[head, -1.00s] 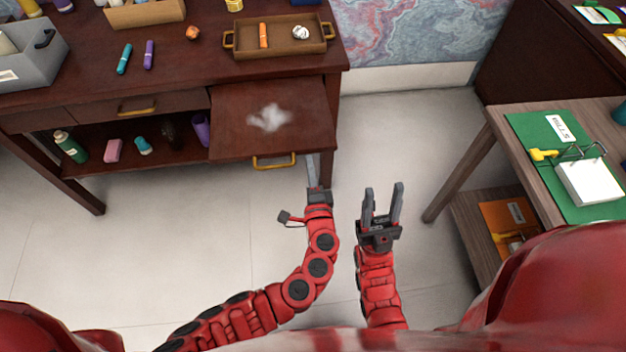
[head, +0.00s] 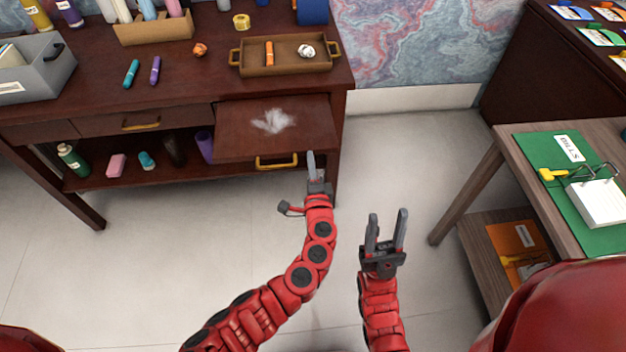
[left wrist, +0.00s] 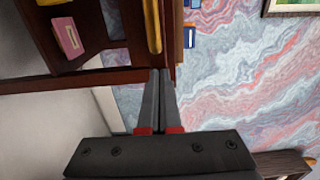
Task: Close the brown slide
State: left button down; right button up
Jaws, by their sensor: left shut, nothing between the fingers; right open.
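The brown slide (head: 230,140) is a flat panel with a brass handle (head: 277,162) on its front. It sticks out partway from the right side of the dark desk, with a white fluffy patch (head: 273,121) on top. My left gripper (head: 311,160) is shut and empty, its fingertips at the slide's front edge, right of the handle. In the left wrist view the shut fingertips (left wrist: 160,75) reach the dark wood beside the brass handle (left wrist: 152,25); exact contact is hard to tell. My right gripper (head: 388,222) is open and empty, above the floor.
A brown tray (head: 240,71) stands on the desk above the slide. A closed drawer with a brass handle (head: 141,124) is to the left. Several items lie on the shelf below. A side table with a green folder (head: 545,190) stands at right. The floor between is clear.

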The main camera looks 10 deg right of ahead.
pick_arm(q)
jog(key=b, duration=0.7)
send_near(303, 107)
notch_tip(303, 107, down, 2)
jog(key=shift+a, duration=0.1)
jog(key=w+b, duration=1)
jog(key=shift+w+r, duration=0.2)
jog(key=shift+w+r+b, duration=0.2)
jog(key=shift+w+b, duration=0.25)
jog(key=shift+b, duration=0.1)
